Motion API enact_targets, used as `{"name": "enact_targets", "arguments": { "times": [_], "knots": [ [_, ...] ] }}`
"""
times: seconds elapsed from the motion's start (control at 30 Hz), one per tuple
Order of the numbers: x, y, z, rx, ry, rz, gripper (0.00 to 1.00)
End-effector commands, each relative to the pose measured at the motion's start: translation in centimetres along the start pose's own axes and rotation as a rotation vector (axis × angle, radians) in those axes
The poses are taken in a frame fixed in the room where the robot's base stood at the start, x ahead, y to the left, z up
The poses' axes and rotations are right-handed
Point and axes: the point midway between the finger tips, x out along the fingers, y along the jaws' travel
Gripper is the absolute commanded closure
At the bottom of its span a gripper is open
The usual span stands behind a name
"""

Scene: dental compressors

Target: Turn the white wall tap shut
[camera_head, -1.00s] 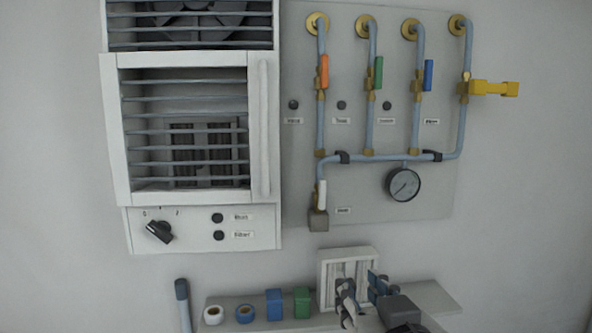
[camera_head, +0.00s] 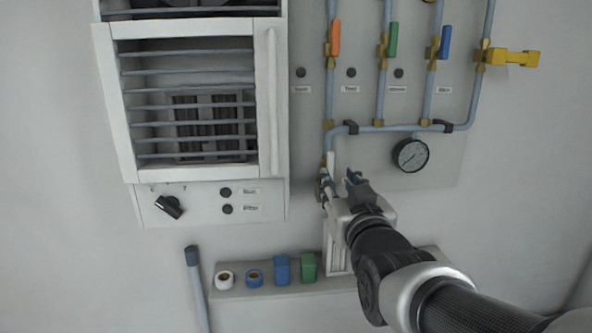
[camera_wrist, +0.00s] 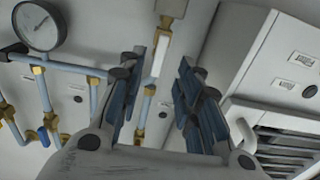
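The white wall tap (camera_head: 331,160) is at the lower end of the leftmost pipe on the wall panel, partly hidden by my gripper in the head view. Its white handle lies along the pipe. My gripper (camera_head: 339,182) is open just below and in front of it. In the wrist view the white tap handle (camera_wrist: 160,54) shows between and beyond the two spread fingers of my gripper (camera_wrist: 160,68). Nothing is between the fingers that I can see held, and I cannot tell whether either touches the handle.
Orange (camera_head: 335,38), green (camera_head: 393,40), blue (camera_head: 445,42) and yellow (camera_head: 514,57) taps are higher on the panel. A gauge (camera_head: 410,155) hangs right of my gripper. A louvred cabinet (camera_head: 105,90) stands left. A shelf (camera_head: 231,293) with small items is below.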

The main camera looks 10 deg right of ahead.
Motion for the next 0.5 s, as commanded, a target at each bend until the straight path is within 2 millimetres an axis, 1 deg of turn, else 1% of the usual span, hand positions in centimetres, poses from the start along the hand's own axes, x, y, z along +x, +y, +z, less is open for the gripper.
{"name": "enact_targets", "arguments": {
  "times": [0.03, 0.2, 0.33, 0.5],
  "knots": [
    [1.1, 0.0, 0.1, 0.0, -0.003, 0.0, 0.68],
    [3.9, 0.0, 0.0, 0.0, -0.002, 0.0, 0.68],
    [5.2, 0.0, -0.1, 0.0, -0.001, 0.0, 0.68],
    [5.8, 0.0, 0.0, 0.0, 0.0, 0.0, 0.68]
  ]
}}
